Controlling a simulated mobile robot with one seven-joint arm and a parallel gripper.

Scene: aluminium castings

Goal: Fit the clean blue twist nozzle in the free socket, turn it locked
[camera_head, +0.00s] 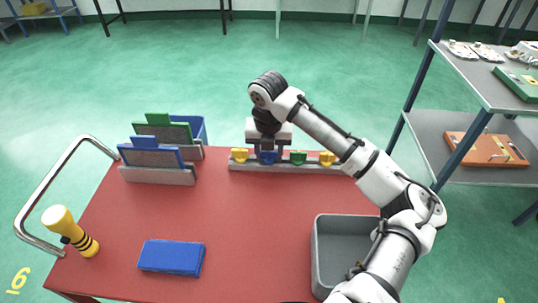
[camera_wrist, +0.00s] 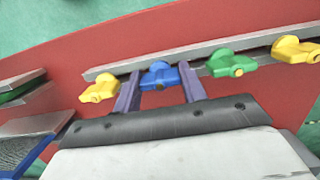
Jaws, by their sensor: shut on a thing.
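A grey rail (camera_head: 300,167) lies at the back of the red table, with a row of twist nozzles along it. The blue twist nozzle (camera_head: 267,157) is between two yellow nozzles and a green one, second from the left. My gripper (camera_head: 267,150) points down over it. In the wrist view, my gripper (camera_wrist: 158,88) has its two purple fingers on either side of the blue nozzle (camera_wrist: 160,76) and is shut on it. The nozzle is in line with its neighbours at the rail (camera_wrist: 210,62). Its underside and socket are hidden, so I cannot tell how it is seated.
A yellow nozzle (camera_head: 239,155) stands close on the left, a green nozzle (camera_head: 298,157) on the right, and another yellow one (camera_head: 327,158) beyond. Upright plates stand in grey racks (camera_head: 158,176) at left. A grey bin (camera_head: 345,222), blue block (camera_head: 172,257) and yellow-black object (camera_head: 70,231) are nearer.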

